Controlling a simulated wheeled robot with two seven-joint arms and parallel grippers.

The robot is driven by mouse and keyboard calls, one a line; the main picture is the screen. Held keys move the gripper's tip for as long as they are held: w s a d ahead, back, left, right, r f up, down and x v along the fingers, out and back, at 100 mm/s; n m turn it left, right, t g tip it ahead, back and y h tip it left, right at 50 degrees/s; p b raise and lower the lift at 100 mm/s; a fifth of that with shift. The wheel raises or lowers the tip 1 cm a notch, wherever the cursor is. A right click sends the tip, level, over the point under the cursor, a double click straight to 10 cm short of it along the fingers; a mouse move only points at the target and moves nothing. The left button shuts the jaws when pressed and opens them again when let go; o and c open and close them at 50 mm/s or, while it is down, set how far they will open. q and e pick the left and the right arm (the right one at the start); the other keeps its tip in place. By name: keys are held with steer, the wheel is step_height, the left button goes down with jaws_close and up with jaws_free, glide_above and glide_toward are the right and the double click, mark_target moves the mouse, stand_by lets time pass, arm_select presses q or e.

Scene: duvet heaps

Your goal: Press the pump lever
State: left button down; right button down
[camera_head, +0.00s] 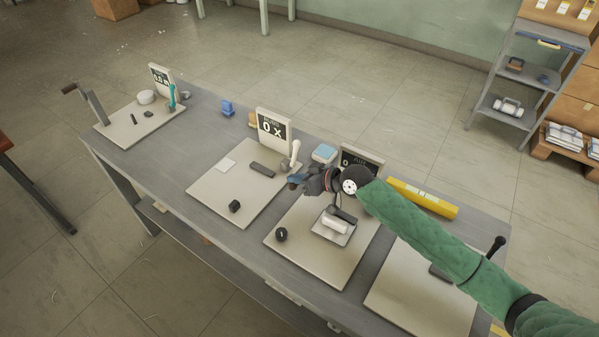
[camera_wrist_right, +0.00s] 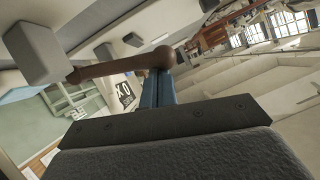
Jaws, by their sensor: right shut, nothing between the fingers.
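In the right wrist view a brown lever (camera_wrist_right: 115,67) with a rounded end runs across beyond my shut blue fingers (camera_wrist_right: 160,88). Its end overlaps the fingertips; I cannot tell whether they touch. In the head view my right gripper (camera_head: 298,180) is above the station board (camera_head: 290,262) third from the left, by its dark sign (camera_head: 348,156). It holds nothing. The gripper and wrist hide much of this station's back, and the lever is hard to make out there. My left gripper is not in view.
A white lever (camera_head: 295,153) stands at the neighbouring board, a teal lever (camera_head: 172,97) at the far left one, and a black-knobbed lever (camera_head: 497,245) at the right one.

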steer(key=shift+s+f, duration=0.1)
steer(key=shift+f, duration=0.05)
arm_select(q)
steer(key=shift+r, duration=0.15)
arm_select(e)
steer(key=shift+r+p, duration=0.5)
steer(key=shift+r, duration=0.35)
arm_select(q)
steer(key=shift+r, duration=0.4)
